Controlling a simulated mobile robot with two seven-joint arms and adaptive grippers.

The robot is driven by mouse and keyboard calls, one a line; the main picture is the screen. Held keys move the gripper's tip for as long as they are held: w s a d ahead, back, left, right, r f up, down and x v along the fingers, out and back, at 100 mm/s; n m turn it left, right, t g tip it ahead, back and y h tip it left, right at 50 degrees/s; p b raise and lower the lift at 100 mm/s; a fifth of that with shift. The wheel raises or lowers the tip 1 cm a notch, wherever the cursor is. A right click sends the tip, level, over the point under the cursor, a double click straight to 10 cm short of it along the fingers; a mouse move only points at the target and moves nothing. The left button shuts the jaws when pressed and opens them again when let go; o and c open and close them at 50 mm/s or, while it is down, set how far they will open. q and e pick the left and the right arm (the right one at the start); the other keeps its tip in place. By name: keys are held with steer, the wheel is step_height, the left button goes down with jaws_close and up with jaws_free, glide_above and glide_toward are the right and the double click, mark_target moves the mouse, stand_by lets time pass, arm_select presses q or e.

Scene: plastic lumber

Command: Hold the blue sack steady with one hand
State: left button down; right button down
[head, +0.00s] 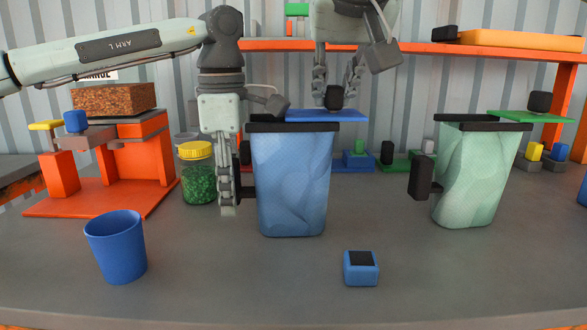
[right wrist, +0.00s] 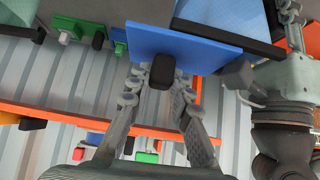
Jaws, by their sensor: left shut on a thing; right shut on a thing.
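The blue sack (head: 290,185) stands upright on the grey bench, with a black rim (head: 293,127) and a black handle on its left side. My left gripper (head: 229,205) points down beside the sack's left side and is shut on that handle, which its fingers partly hide. My right gripper (head: 335,92) is shut on the black knob of a blue lid (head: 345,115), behind the sack's rim and to its right. The right wrist view shows the black knob (right wrist: 162,72) between the fingers and the lid (right wrist: 185,47) overlapping the sack's rim (right wrist: 225,38); I cannot tell whether they touch.
A green sack (head: 470,180) stands at right with a green lid (head: 525,116) behind it. A blue cup (head: 117,248) and a small blue block (head: 361,275) stand in front. A jar of green granules (head: 198,183) and an orange stand (head: 150,160) are at left. An orange shelf (head: 480,47) runs behind.

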mark_target(300, 113)
arm_select(q)
steer(key=shift+d, duration=0.2)
arm_select(e)
steer(key=shift+s+a, duration=0.15)
steer(key=shift+a, duration=0.65)
steer(key=shift+s+a, duration=0.1)
steer(key=shift+a, duration=0.65)
arm_select(q)
steer(key=shift+s+f, duration=0.1)
steer(key=shift+f, duration=0.05)
arm_select(e)
steer(key=shift+a, duration=0.9)
arm_select(q)
steer(key=shift+a, duration=0.15)
arm_select(e)
steer(key=c, duration=1.3)
jaws_free()
steer(key=shift+c, duration=0.2)
arm_select(q)
steer(key=shift+f, duration=0.1)
arm_select(e)
steer(key=shift+o, duration=0.2)
steer(key=shift+r, duration=0.1)
arm_select(q)
steer(key=shift+a, duration=0.1)
arm_select(e)
step_height(300, 113, up, 7)
steer(key=shift+d, duration=0.25)
